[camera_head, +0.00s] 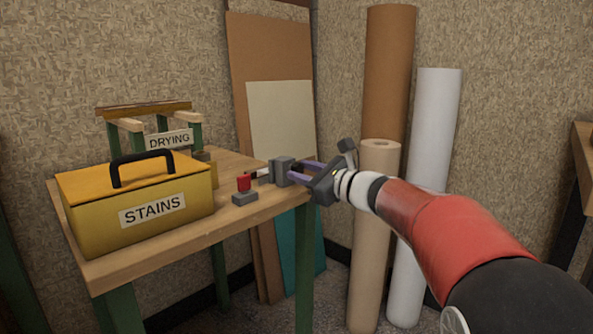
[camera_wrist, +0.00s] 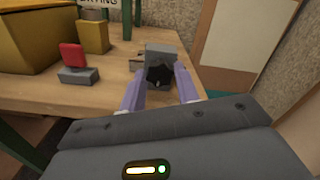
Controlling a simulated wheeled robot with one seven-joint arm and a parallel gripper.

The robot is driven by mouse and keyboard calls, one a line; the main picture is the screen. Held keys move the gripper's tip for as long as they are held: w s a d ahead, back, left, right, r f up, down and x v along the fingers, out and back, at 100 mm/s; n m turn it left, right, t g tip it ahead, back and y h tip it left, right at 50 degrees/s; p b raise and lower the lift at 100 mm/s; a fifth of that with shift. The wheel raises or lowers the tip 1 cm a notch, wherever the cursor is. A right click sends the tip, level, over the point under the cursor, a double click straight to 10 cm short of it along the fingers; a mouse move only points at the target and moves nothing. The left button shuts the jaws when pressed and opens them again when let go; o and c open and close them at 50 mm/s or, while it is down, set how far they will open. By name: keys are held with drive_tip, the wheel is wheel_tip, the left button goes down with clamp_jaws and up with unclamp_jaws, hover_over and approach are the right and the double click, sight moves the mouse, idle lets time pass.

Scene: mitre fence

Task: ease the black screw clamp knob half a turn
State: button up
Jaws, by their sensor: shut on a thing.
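The black screw clamp knob (camera_wrist: 160,77) shows in the wrist view, facing me on the near side of a grey block (camera_wrist: 161,52). In the head view the same grey block (camera_head: 281,170) stands at the right end of the workbench, and the knob is not clear there. My gripper (camera_head: 295,172) reaches in from the right with its two purple fingers level with the block. In the wrist view its fingers (camera_wrist: 160,76) lie on either side of the knob, shut on it. The knob's turn angle cannot be read.
A red switch on a grey base (camera_head: 244,188) stands left of the block. A yellow STAINS box (camera_head: 90,225) fills the left of the wooden bench (camera_head: 225,223). A DRYING rack (camera_head: 168,138) stands behind. Boards (camera_head: 280,120) and rolls (camera_head: 375,230) lean behind my arm.

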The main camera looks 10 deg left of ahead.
drive_tip(key=n+b, duration=0.3)
drive_tip(key=shift+b, duration=0.4)
drive_tip(key=shift+n, duration=0.5)
drive_tip(key=shift+n, duration=1.1)
drive_tip(key=o, duration=0.8)
drive_tip(key=shift+n, duration=0.3)
